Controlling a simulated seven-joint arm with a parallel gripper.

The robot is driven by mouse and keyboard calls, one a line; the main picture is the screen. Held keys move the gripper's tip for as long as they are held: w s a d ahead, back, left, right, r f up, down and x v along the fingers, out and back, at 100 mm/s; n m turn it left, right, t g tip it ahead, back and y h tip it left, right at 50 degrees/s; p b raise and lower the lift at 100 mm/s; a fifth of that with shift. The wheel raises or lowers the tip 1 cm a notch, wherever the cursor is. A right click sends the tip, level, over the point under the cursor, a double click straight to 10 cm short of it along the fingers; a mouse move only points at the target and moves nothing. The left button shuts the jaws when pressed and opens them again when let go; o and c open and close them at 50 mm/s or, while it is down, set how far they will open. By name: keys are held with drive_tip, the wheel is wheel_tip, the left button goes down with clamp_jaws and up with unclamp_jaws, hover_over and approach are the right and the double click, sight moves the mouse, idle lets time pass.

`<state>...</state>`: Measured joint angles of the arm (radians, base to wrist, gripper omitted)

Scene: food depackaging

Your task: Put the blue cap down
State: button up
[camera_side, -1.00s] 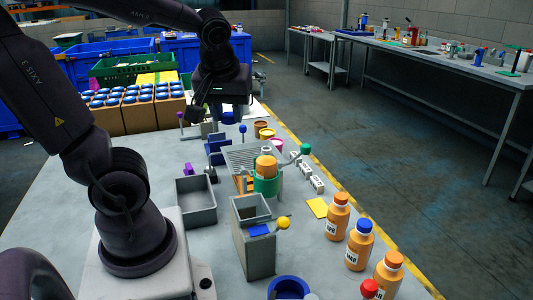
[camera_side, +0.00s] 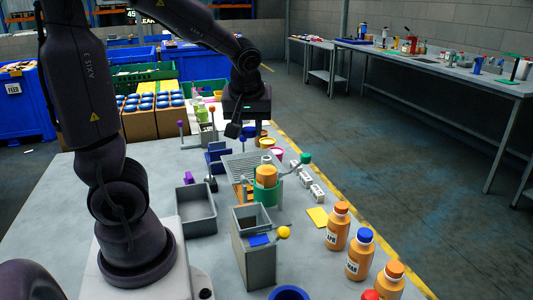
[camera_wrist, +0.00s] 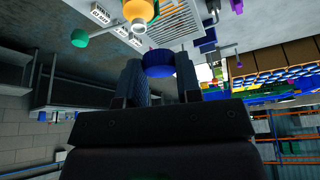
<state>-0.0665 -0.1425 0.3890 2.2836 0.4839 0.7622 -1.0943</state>
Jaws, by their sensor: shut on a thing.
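My gripper (camera_wrist: 160,68) is shut on the blue cap (camera_wrist: 158,62), which sits between the two fingertips in the wrist view. In the side view my gripper (camera_side: 242,128) is above the far part of the table, behind the grey slatted rack; the cap is mostly hidden there by the fingers. An orange bottle (camera_side: 267,174) with a bare white neck stands upright in a green holder (camera_side: 265,196). It also shows at the top of the wrist view (camera_wrist: 141,8), apart from the cap.
Small round containers (camera_side: 275,153) stand near the right table edge, close to my gripper. Cartons of blue-capped bottles (camera_side: 168,122) stand at the back left. An open grey bin (camera_side: 195,211) and several capped orange bottles (camera_side: 360,254) are nearer. Knobbed levers (camera_side: 306,158) stick up.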

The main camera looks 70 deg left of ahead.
hover_over(267, 161)
drive_tip(key=s+d, duration=0.1)
drive_tip(key=d, duration=0.1)
drive_tip(key=f, duration=0.5)
drive_tip(key=shift+s+a+f, duration=0.15)
drive_tip(key=shift+a+f, duration=0.05)
drive_tip(key=shift+f, duration=0.05)
drive_tip(key=x, duration=0.3)
drive_tip(key=shift+w+d+f, duration=0.1)
drive_tip(key=shift+w+d, duration=0.1)
drive_tip(key=shift+d, duration=0.05)
drive_tip(key=shift+f, duration=0.4)
drive_tip(key=shift+f, duration=0.2)
drive_tip(key=o, duration=0.9)
